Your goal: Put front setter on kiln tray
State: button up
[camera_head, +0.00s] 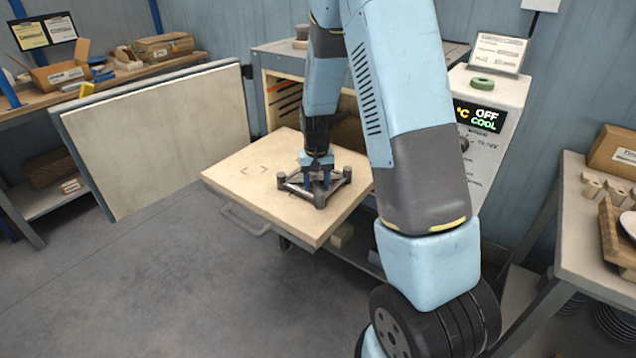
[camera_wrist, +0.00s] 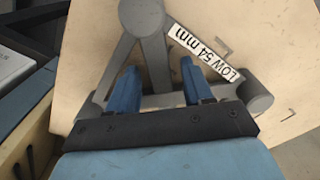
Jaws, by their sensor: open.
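The setter (camera_head: 320,199) is a dark grey metal frame with bars and round posts. It stands on the pale kiln tray (camera_head: 225,178), towards its right side. Its label reads "LOW 54 mm" in the wrist view, where the setter (camera_wrist: 142,17) fills much of the middle. My gripper (camera_head: 319,184) is down at the setter, pointing downward. In the wrist view my gripper (camera_wrist: 159,86) is open, with one blue finger on each side of a grey bar. I cannot tell whether the fingers touch it. Dark corner marks show on the bare tray to the setter's left.
The kiln's thick door (camera_head: 160,135) stands open at left. A shelf with boxes (camera_head: 165,46) is at back left. A side table (camera_head: 580,225) with wooden pieces stands at right. The floor at front left is clear.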

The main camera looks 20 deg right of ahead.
aim_at(317, 186)
notch_tip(317, 186, up, 12)
jog(key=s+r+t, duration=0.3)
jog(key=s+r, duration=0.9)
jog(key=r, duration=0.2)
jog(key=s+r+n+t, duration=0.1)
jog(key=s+r, duration=0.1)
jog(key=s, duration=0.6)
jog(key=s+r+t, duration=0.1)
jog(key=s+r, duration=0.2)
jog(key=s, duration=0.5)
jog(key=shift+s+d+r+n+t, duration=0.15)
jog(key=shift+d+r+n+t, duration=0.15)
jog(key=shift+n, duration=0.1)
jog(key=shift+c, duration=0.8)
